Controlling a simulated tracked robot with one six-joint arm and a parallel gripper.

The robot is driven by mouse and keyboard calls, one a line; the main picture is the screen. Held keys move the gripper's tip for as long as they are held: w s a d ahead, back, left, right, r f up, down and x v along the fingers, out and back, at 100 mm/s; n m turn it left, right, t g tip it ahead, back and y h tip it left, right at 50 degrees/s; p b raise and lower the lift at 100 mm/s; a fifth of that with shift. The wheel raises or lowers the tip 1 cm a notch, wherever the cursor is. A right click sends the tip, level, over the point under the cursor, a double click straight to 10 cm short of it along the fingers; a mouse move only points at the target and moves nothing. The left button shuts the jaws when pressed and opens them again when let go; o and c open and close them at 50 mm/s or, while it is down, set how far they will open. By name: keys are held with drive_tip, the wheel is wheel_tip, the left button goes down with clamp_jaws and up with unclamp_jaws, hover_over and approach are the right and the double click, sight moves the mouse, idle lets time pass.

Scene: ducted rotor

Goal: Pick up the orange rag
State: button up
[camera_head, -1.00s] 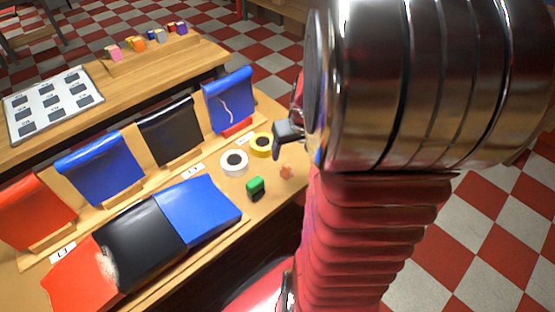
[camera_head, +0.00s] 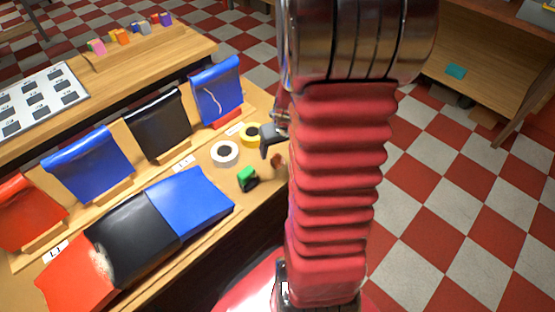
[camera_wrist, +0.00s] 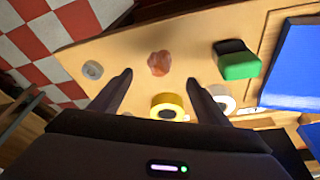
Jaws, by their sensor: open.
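The orange rag (camera_wrist: 159,63) is a small crumpled lump lying on the wooden table. In the wrist view it lies ahead of my gripper (camera_wrist: 157,82), roughly between the lines of the two fingers and beyond their tips. In the head view the rag (camera_head: 278,160) is a small reddish-orange patch near the table's right edge, partly hidden by my arm. My gripper (camera_head: 268,140) shows there as a dark finger beside my arm, close to the rag; the rest is hidden.
A green block (camera_wrist: 237,60) lies right of the rag in the wrist view. A yellow tape roll (camera_wrist: 168,106), a white tape roll (camera_head: 224,153) and a small grey ring (camera_wrist: 92,70) are nearby. Blue, black and red panels (camera_head: 188,203) fill the table's left part.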

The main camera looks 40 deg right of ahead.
sight(277, 155)
drive_tip(key=shift+w+d+f, duration=0.1)
drive_tip(key=shift+w+f, duration=0.05)
drive_tip(key=shift+f, duration=0.45)
drive_tip(key=shift+f, duration=0.1)
drive_tip(key=shift+x, duration=2.5)
drive_tip(key=shift+c, duration=0.2)
drive_tip(key=c, duration=1.1)
